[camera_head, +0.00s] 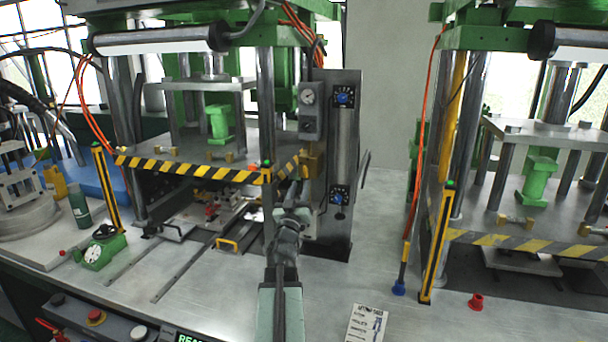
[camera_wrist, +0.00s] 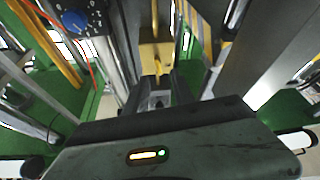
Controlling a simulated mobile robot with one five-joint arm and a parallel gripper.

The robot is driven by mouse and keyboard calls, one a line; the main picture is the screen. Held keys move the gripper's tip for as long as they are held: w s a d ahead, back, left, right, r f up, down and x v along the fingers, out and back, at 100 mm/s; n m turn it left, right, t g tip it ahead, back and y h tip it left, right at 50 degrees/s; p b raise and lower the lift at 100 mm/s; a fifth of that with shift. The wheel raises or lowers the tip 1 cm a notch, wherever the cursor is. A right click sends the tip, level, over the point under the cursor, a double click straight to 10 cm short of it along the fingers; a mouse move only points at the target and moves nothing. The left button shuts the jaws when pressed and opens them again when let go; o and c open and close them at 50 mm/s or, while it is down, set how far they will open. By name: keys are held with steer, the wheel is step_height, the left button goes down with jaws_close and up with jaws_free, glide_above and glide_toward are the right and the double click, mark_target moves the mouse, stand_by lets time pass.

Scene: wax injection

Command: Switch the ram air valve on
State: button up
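A brass valve block (camera_head: 313,160) is mounted on the side of the grey control column, below a gauge panel. I take it to be the ram air valve, but no label is readable. In the wrist view the brass block (camera_wrist: 155,58) is straight ahead, with a narrow yellow lever or stem (camera_wrist: 158,72) pointing toward me. My gripper (camera_wrist: 158,88) is open, its two dark fingers apart with the lever near the gap between them. I cannot tell whether they touch it. In the head view my gripper (camera_head: 297,190) is just below and left of the block, partly hidden by my arm.
A gauge panel (camera_head: 309,108) and blue knobs, upper (camera_head: 344,97) and lower (camera_head: 338,197), are on the column.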

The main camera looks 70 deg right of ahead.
mark_target(305, 173)
steer(key=p+x, duration=0.2)
steer(key=x, duration=0.4)
steer(key=shift+d+r, duration=0.1)
steer(key=shift+d, duration=0.2)
steer(key=shift+s, duration=0.1)
jaws_close()
steer(key=m+g, duration=0.2)
steer(key=m, duration=0.1)
steer(key=shift+m, duration=0.3)
jaws_free()
steer(key=shift+a, duration=0.15)
